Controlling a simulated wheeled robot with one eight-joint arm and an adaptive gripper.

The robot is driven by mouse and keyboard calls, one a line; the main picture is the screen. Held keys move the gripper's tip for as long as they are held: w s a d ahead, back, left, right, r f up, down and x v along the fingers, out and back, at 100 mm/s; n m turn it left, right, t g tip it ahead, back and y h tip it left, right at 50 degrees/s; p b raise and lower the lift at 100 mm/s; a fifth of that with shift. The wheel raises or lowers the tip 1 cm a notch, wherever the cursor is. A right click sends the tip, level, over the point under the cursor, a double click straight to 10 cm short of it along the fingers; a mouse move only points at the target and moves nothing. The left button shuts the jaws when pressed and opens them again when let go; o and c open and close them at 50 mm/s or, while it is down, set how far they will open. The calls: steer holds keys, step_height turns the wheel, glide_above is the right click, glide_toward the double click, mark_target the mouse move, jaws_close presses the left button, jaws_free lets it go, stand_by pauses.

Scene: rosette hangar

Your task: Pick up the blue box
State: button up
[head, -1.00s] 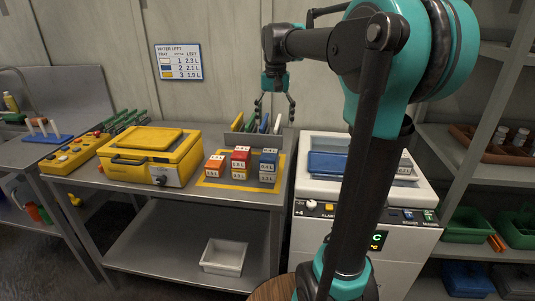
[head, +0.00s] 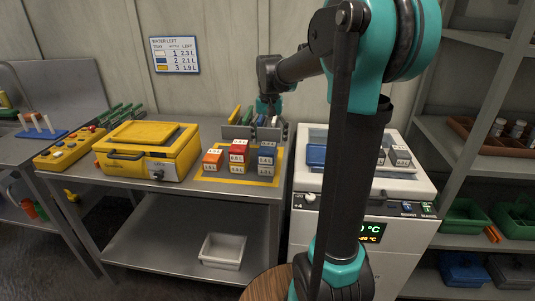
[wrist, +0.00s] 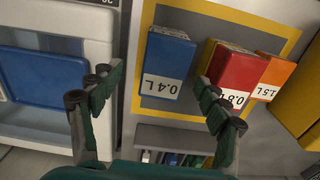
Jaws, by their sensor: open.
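The blue box (wrist: 168,62) carries a white label reading 0.4 L, upside down in the wrist view. In the head view the blue box (head: 267,150) is on top of a stack at the right of the yellow-bordered mat (head: 235,181). My gripper (wrist: 155,86) is open and empty. In the wrist view its fingers appear on either side of the labelled end of the blue box, with no clear contact. In the head view my gripper (head: 268,112) is behind the boxes, by the grey rack; its fingertips are hard to make out.
A red box (wrist: 238,75) stands close beside the blue one, with an orange box (wrist: 276,76) beyond. The grey rack (head: 238,132) holds coloured items behind. A yellow case (head: 150,150) is left; a white machine (head: 310,178) is right.

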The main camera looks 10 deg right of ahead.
mark_target(268, 147)
steer(key=f, duration=0.5)
steer(key=shift+w+a, duration=0.25)
steer(key=shift+a, duration=0.05)
steer(key=c, duration=1.3)
steer(key=shift+r, duration=0.1)
steer(key=shift+c, duration=0.3)
